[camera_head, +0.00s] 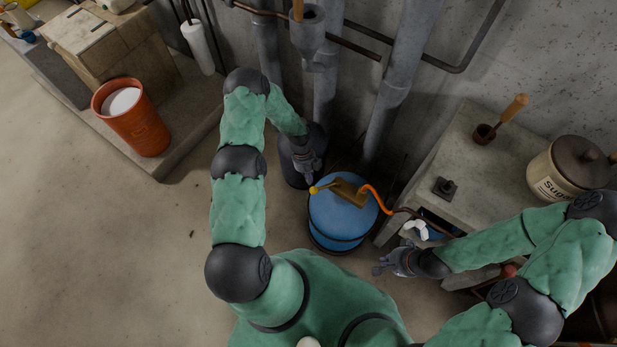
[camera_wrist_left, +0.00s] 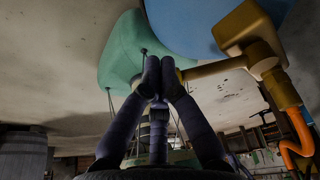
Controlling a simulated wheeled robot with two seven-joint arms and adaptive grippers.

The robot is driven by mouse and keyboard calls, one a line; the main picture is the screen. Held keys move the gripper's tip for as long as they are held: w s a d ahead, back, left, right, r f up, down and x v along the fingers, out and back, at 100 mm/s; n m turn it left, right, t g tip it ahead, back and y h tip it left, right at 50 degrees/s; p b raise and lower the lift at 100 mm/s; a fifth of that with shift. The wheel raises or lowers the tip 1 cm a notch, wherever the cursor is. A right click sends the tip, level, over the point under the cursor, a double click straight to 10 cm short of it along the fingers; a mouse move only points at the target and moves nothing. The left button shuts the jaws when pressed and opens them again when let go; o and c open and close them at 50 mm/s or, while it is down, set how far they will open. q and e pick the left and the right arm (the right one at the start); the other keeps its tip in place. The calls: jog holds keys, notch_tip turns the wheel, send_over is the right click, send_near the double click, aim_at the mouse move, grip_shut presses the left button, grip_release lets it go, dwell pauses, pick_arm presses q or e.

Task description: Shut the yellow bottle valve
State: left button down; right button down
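The blue bottle (camera_head: 345,218) stands on the floor in the middle of the head view. A brass fitting (camera_head: 347,191) is on its top, with a small yellow valve end (camera_head: 313,190) sticking out to the left. My left gripper (camera_head: 310,178) is just above and beside this yellow end. In the left wrist view my left fingertips (camera_wrist_left: 160,75) meet, and the yellow end shows right behind the right finger; I cannot tell whether they touch. The brass fitting (camera_wrist_left: 250,45) is at upper right there. My right gripper (camera_head: 380,267) is low, right of the bottle; its opening is unclear.
An orange hose (camera_head: 376,198) runs right from the fitting. A concrete ledge (camera_head: 455,165) with a jar (camera_head: 568,170) is at the right. Grey pipes (camera_head: 392,95) stand behind. An orange bucket (camera_head: 137,120) is at the left. The floor left of my arm is clear.

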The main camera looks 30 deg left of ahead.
pick_arm(q)
jog(key=shift+s, duration=0.1)
jog(key=shift+s+d+n, duration=0.2)
jog(key=shift+s+n, duration=0.05)
jog(key=shift+n, duration=0.15)
pick_arm(e)
jog(key=shift+r, duration=0.15)
